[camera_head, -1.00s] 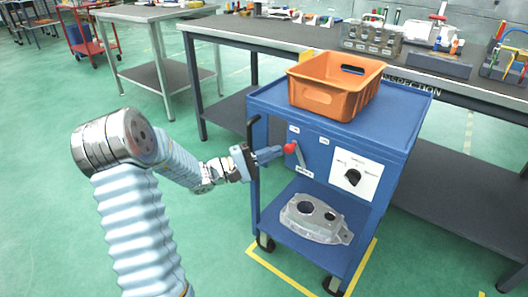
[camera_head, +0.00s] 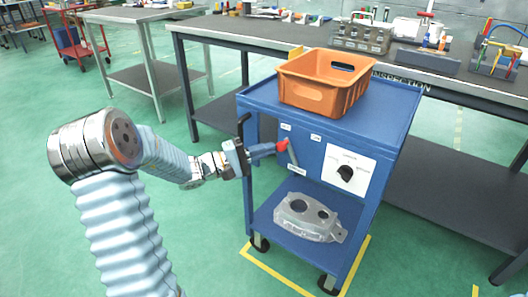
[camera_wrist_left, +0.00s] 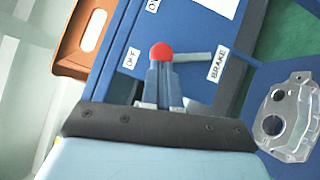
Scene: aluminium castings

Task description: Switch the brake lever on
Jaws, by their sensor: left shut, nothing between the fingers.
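The brake lever, with a red knob (camera_head: 283,146) and a grey shaft, is on the front panel of the blue cart (camera_head: 262,100). Its knob leans toward the left label, which reads OFF in the left wrist view (camera_wrist_left: 132,57). The knob also shows in that view (camera_wrist_left: 161,52), with the shaft running right to the BRAKE label (camera_wrist_left: 217,63). My left gripper (camera_head: 270,151) is shut and empty, its fingertips right at the knob's near side. I cannot tell whether they touch it. My right gripper is not in view.
An orange bin (camera_head: 310,96) stands on the cart's top. A black rotary knob (camera_head: 345,172) on a white plate is right of the lever. A metal casting (camera_head: 308,217) lies on the lower shelf. A long workbench (camera_head: 240,37) stands behind the cart.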

